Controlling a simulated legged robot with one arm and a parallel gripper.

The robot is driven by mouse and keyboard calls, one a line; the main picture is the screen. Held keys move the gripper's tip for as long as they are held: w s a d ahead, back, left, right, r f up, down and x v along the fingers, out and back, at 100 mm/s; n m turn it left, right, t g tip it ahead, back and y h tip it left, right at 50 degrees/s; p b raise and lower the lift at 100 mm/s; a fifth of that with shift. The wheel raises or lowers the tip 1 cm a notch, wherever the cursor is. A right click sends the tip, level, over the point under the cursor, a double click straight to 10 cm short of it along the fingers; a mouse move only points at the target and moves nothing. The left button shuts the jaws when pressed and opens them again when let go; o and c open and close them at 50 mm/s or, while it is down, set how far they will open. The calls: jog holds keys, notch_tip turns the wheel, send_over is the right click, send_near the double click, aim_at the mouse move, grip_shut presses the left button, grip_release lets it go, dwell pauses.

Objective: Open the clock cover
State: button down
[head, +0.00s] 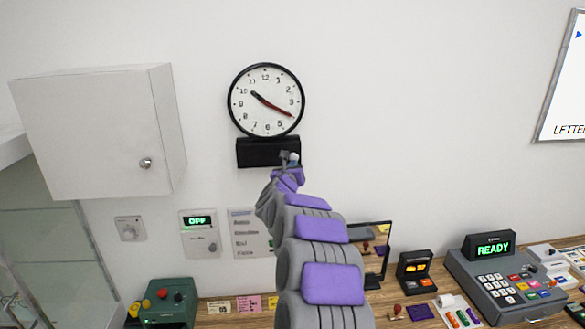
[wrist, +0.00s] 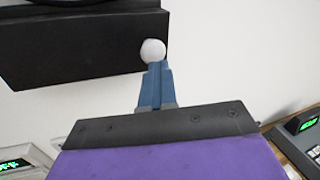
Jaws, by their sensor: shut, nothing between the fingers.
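A round wall clock (head: 265,100) with a black rim and white face hangs on the white wall. A black box-shaped cover (head: 262,153) sits directly under it, looking closed. In the wrist view the dark cover (wrist: 80,50) fills the upper left, with a white round knob (wrist: 153,50) at its right end. My gripper (head: 289,163) is in front of the cover's right end. In the wrist view my gripper's blue fingers (wrist: 154,68) are shut together, their tips right at the knob's lower edge. I cannot tell whether they touch it. Nothing is between them.
A white wall cabinet (head: 95,130) hangs left of the clock. An OFF panel (head: 199,233) and a paper notice (head: 246,235) are on the wall below. A desk holds a monitor (head: 377,250), a READY register (head: 510,280) and a green device (head: 168,303).

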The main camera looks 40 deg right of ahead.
jog(key=c, duration=1.8)
grip_release()
jog(key=a, duration=0.2)
jog(key=a+r, duration=0.1)
jog(key=a, duration=0.2)
jog(key=shift+o, duration=0.8)
jog(key=o, duration=0.5)
jog(key=d, duration=0.3)
jog(key=shift+d+f, duration=0.25)
jog(key=shift+f, duration=0.1)
jog(key=shift+c, duration=0.2)
jog(key=shift+o, duration=1.4)
jog(key=shift+d+f, duration=0.1)
jog(key=shift+d, duration=0.4)
jog(key=shift+o, duration=0.8)
jog(key=shift+a, duration=0.35)
jog(key=w+a+b+v, duration=0.1)
jog(key=b+v, duration=0.3)
jog(key=v, duration=1.6)
jog(key=shift+w+a+b, duration=0.35)
jog(key=shift+w+a, duration=0.1)
